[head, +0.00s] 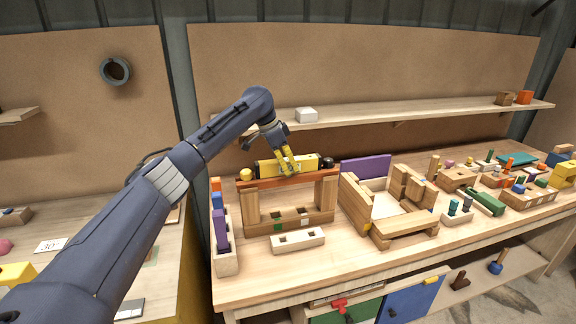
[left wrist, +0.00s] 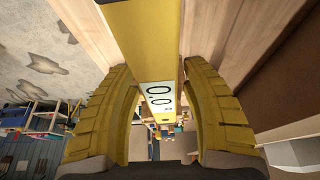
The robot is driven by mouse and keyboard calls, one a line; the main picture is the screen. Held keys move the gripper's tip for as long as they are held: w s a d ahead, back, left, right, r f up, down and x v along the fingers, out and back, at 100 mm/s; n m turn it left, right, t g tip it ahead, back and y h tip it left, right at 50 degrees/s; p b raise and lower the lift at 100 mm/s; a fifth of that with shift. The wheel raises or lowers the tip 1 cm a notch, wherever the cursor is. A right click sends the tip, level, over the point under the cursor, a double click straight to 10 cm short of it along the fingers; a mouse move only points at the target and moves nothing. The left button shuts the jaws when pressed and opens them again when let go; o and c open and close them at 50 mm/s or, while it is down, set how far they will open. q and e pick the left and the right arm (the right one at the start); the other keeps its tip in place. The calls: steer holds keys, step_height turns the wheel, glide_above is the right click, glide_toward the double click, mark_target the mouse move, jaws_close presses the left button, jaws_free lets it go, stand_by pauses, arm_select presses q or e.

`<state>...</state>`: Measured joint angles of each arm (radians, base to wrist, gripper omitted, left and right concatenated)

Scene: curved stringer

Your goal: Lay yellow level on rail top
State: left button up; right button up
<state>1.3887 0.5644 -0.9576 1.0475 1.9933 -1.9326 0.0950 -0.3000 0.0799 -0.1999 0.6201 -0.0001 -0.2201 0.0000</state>
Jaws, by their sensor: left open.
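The yellow level (head: 269,167) lies lengthwise along the top of the reddish-brown rail (head: 262,183), which spans two wooden posts. Any small gap between level and rail is too small to tell. My left gripper (head: 288,166) is over the middle of the level, pointing down, with yellow fingers. In the left wrist view the level (left wrist: 143,38) runs between the two open fingers (left wrist: 160,78), and its display reads 0.0. The fingers look apart from its sides, though contact at the far side is hard to tell. My right gripper is out of view.
A yellow ball (head: 246,174) and a dark ball (head: 328,163) sit near the rail's ends. A pale block with slots (head: 297,239) lies in front. A wooden block frame (head: 405,228) stands to the right. A shelf (head: 400,115) runs behind.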

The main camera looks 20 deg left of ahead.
arm_select(q)
steer(key=shift+r, duration=0.1)
steer(key=v, duration=1.2)
steer(key=shift+w, duration=0.1)
